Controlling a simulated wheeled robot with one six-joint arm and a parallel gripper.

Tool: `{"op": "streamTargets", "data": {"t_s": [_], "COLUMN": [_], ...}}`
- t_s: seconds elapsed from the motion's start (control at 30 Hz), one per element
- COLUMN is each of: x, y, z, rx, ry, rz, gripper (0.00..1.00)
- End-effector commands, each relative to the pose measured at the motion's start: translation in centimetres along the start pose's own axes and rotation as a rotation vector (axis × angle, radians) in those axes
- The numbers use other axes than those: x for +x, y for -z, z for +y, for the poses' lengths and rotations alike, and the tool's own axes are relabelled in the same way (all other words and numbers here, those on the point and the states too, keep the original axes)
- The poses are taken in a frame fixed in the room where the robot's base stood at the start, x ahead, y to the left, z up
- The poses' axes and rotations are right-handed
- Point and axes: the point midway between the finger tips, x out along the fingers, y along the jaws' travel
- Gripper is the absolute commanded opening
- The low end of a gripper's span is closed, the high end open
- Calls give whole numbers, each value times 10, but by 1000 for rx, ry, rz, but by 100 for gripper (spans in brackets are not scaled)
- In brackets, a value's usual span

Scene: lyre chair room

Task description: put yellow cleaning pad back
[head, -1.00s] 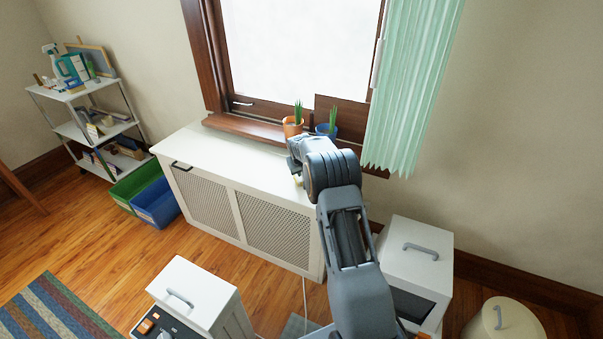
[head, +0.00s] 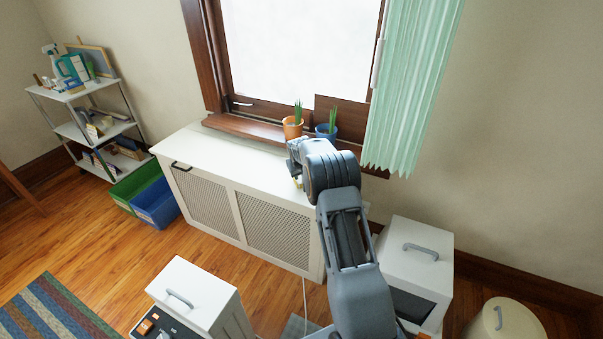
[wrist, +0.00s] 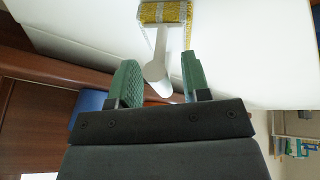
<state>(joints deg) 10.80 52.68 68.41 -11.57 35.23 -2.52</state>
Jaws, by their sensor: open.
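The yellow cleaning pad (wrist: 165,13) shows at the top of the wrist view, a textured yellow head in a pale frame with a white handle (wrist: 160,50). It is over the white cabinet top. My gripper (wrist: 158,66) is open. Its two green fingers stand on either side of the handle, with a visible gap to each finger. In the head view my gripper (head: 297,168) is over the right part of the white radiator cabinet (head: 195,148), and a small yellowish bit shows just below it. Most of the pad is hidden there by my arm.
An orange pot (head: 292,129) and a blue pot (head: 326,132) with plants stand on the windowsill close behind my gripper. A green curtain (head: 412,90) hangs to the right. A shelf (head: 75,93) with cleaning goods stands far left. The cabinet's left top is clear.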

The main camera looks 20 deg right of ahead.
Motion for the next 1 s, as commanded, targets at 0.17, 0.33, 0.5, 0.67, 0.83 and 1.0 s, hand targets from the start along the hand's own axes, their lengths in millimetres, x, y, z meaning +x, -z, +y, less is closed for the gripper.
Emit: {"op": "streamTargets", "data": {"t_s": [0.17,0.33,0.5,0.67,0.83,1.0], "x": [-21,-55,-86,-107,-124,-169], "y": [2,3,2,2,0,-20], "z": [1,1,1,1,0,-12], "rx": [0,0,1,1,1,6], "ry": [0,-1,-1,-1,1,21], "rz": [3,3,3,1,0,-10], "gripper": [43,43,43,43,43,43]}}
